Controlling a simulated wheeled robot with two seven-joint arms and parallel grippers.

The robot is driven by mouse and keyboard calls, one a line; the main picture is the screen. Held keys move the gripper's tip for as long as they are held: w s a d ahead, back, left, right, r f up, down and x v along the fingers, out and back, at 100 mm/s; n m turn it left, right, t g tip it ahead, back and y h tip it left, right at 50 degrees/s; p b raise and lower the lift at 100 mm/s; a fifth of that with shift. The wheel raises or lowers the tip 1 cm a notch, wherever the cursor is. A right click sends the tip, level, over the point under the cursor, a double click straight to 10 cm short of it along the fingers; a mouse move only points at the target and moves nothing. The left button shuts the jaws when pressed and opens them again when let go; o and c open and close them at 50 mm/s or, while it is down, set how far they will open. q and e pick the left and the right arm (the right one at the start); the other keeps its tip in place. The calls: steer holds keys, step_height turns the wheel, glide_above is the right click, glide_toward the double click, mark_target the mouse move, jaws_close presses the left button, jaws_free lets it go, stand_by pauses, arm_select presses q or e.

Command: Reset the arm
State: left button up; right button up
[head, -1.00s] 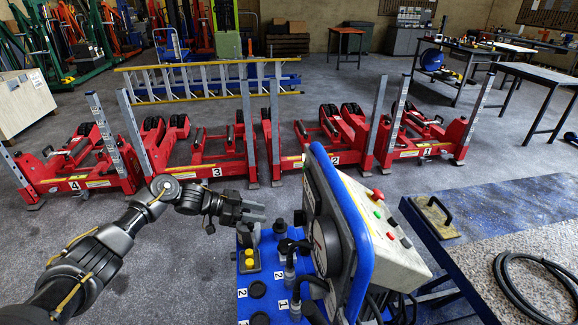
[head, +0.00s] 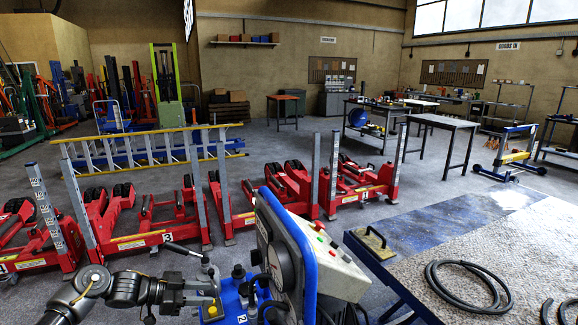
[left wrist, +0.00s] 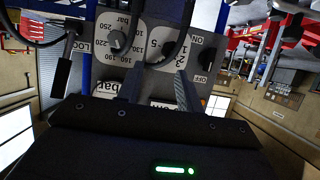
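My left arm comes in at the bottom left of the head view. A black-handled lever (left wrist: 62,72) is left of the fingers, beside a partly hidden "LOC" label. Whether the fingers touch the panel is unclear. My right gripper is out of view.
A blue-framed console (head: 302,262) with a gauge and coloured buttons stands right of the gripper. A workbench (head: 480,243) with a coiled black hose (head: 468,285) fills the right. Red numbered lifting units (head: 130,242) stand behind.

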arm_select(q)
steer(key=w+a+t+y, duration=0.2)
steer(key=w+a+t, duration=0.15)
steer(key=w, duration=0.35)
steer(key=w+a+f+n+t+y, duration=0.2)
steer(key=a+f+n+y, duration=0.15)
steer(key=f, duration=0.45)
steer(key=s+a+f+n+g+y, duration=0.1)
steer(key=s+f+y, duration=0.1)
steer(key=s+f, duration=0.5)
steer(key=s+a+f+n+y, duration=0.1)
steer(key=s+a+f+n, duration=0.1)
steer(key=f, duration=0.9)
steer(key=s+a+f+n+g+y, duration=0.1)
steer(key=s+f+y, duration=0.1)
steer(key=s+f, duration=0.45)
steer(key=s+f+n+g+y, duration=0.2)
steer(key=s+f+g, duration=0.2)
steer(key=s+f, duration=1.5)
steer(key=s+d+f+g, duration=0.1)
steer(key=s+d, duration=0.1)
steer(key=s, duration=0.8)
steer(key=s+d+f+n+g, duration=0.1)
steer(key=s+d, duration=0.1)
steer(key=s, duration=0.9)
steer(key=s+d+f+g, duration=0.1)
steer(key=s+d+f, duration=0.1)
steer(key=s, duration=0.8)
steer(key=shift+s+d+n+g, duration=0.35)
steer(key=shift+d, duration=0.25)
